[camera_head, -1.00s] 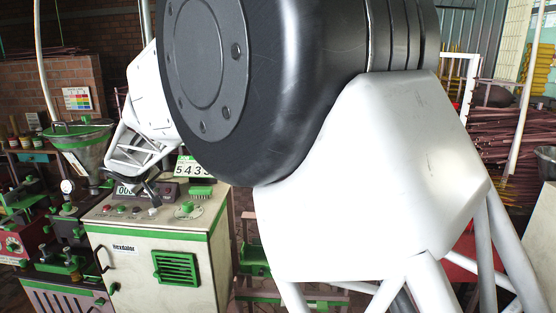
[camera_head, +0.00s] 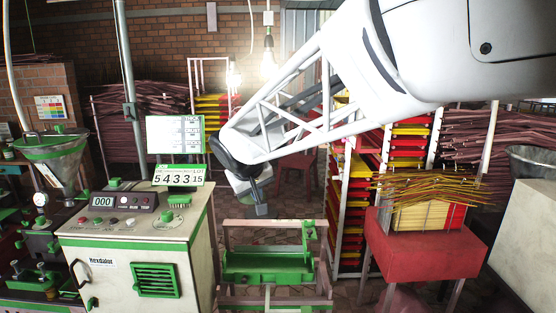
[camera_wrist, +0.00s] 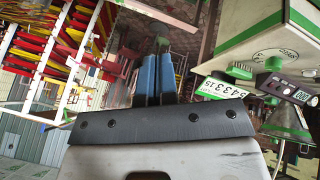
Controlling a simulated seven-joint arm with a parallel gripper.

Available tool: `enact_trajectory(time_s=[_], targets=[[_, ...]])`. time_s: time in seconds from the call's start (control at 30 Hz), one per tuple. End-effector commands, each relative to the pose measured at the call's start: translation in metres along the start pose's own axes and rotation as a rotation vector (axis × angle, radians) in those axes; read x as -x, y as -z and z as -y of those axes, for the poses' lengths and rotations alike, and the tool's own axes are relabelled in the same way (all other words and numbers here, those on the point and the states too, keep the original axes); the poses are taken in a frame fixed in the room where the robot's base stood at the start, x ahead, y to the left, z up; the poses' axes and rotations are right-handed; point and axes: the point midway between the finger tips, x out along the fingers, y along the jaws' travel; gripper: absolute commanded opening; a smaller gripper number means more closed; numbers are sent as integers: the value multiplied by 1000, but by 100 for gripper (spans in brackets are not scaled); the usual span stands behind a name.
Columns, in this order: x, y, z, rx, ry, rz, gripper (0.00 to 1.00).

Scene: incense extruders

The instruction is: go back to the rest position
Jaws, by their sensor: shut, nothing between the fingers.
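My gripper (camera_head: 261,209) hangs at the end of my white arm, in the middle of the head view, above and behind the green metal stand and right of the control cabinet. In the wrist view the two blue fingers of my gripper (camera_wrist: 158,45) lie side by side, shut with nothing between them. It touches nothing that I can see.
The control cabinet (camera_head: 135,245) with its display stands at the left. The green stand (camera_head: 265,265) is at centre front. A red table (camera_head: 425,245) with a crate of incense sticks (camera_head: 425,212) is at the right. Racks of red and yellow trays (camera_head: 408,145) stand behind.

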Motion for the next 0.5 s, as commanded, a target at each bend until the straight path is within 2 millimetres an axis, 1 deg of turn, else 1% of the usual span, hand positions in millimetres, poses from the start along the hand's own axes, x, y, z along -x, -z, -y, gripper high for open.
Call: enact_trajectory(time_s=[0.03,0.17,0.2,0.27,0.3,0.47,0.5], targets=[[6,-19,-14,-27,1,15,0],[16,-65,-39,-85,11,58,0],[19,-80,-46,-103,14,70,0],[23,-102,-54,-130,20,88,0],[27,-116,-59,-149,25,100,0],[39,-175,-75,-221,45,145,0],[42,-189,-78,-238,50,157,0]])
